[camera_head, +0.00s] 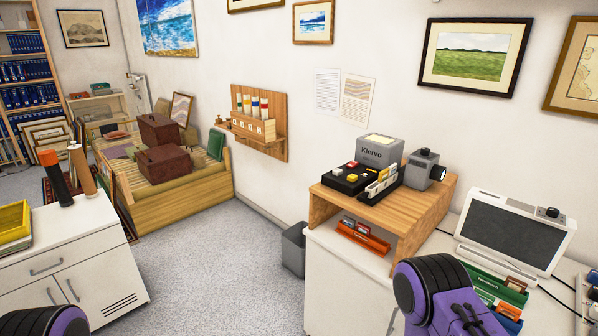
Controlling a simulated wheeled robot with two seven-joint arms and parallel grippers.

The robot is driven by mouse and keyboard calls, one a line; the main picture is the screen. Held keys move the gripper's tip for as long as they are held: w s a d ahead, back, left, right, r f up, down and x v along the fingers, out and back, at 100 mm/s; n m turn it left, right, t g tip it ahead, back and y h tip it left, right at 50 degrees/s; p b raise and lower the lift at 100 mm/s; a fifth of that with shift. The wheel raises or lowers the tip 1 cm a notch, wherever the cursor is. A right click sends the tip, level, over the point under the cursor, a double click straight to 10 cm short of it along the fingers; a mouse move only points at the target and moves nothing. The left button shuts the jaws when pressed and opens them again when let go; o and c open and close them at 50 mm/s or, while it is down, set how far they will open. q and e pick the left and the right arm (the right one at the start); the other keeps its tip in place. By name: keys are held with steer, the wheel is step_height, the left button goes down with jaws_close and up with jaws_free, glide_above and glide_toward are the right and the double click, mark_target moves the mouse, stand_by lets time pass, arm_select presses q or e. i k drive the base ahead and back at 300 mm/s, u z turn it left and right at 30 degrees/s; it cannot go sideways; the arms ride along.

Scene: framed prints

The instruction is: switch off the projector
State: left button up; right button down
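A small grey device with a round lens-like front and a dark knob on top, which looks like the projector (425,170), stands on the right part of a wooden riser (425,215). The riser is on a white cabinet at the right. I cannot tell from its look whether it is on or off. A grey box marked Klervo stands to its left, close beside it. Neither gripper shows; only purple and black parts of my arms appear at the bottom left and bottom right, the right one in front of the cabinet.
A black console (347,181) with coloured buttons sits on the riser, left of the projector. An orange tray (362,238) lies under it. A white-framed monitor (515,232) stands to the right. A grey bin (293,250) is on the floor left of the cabinet. Carpet between the cabinets is clear.

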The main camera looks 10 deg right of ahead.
mark_target(353, 163)
steer(key=u, duration=0.25)
steer(key=k, duration=0.55)
steer(key=u, duration=0.4)
steer(key=i, duration=0.9)
steer(key=z, duration=0.55)
steer(key=i, duration=0.65)
steer(key=z, duration=0.7)
